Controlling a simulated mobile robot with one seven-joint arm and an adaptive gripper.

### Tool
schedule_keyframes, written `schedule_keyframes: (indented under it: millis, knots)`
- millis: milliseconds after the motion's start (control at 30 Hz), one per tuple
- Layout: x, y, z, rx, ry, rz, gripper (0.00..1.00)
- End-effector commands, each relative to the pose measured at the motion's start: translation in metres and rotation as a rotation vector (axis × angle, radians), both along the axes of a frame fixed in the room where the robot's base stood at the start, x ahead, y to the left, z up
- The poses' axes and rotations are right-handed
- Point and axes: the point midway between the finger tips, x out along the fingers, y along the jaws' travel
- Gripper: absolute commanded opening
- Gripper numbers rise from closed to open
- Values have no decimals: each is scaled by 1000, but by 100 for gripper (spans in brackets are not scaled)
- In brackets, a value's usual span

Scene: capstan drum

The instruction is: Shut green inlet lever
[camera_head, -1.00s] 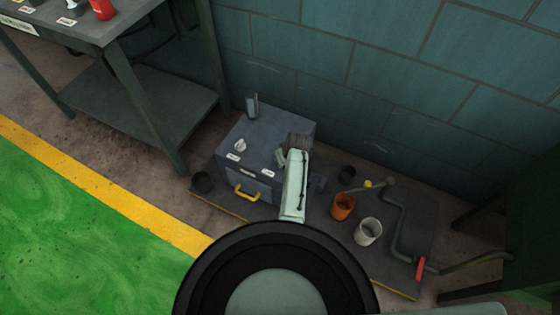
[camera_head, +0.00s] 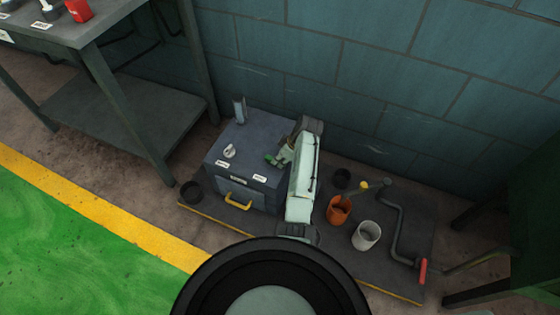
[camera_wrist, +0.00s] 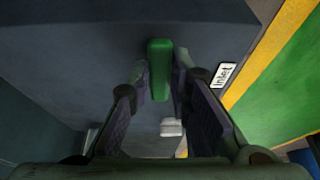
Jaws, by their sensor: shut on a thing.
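The green inlet lever (camera_wrist: 160,69) stands out from the top of a dark grey box in the wrist view, beside a white "Inlet" label (camera_wrist: 224,75). My gripper (camera_wrist: 161,85) has its two fingers on either side of the lever and is shut on it. In the head view the green lever (camera_head: 270,159) shows as a small green piece at the tips of my gripper (camera_head: 277,160), above the right part of the box top (camera_head: 255,138). My fingers and arm partly hide that part of the box.
A white knob (camera_head: 229,151) and a grey upright piece (camera_head: 239,110) stand on the box; a yellow handle (camera_head: 238,202) is on its front. A wall stands behind.

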Motion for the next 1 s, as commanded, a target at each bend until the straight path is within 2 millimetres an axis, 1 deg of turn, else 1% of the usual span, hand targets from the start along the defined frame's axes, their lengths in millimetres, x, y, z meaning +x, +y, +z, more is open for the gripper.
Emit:
schedule_keyframes:
  millis: [467, 500, 767, 1000]
  knots:
    - [1, -1, 0, -3, -2, 15, 0]
    - [1, -1, 0, -3, -2, 15, 21]
    - [1, 0, 0, -2, -1, 13, 38]
    - [1, 0, 0, -1, 0, 13, 38]
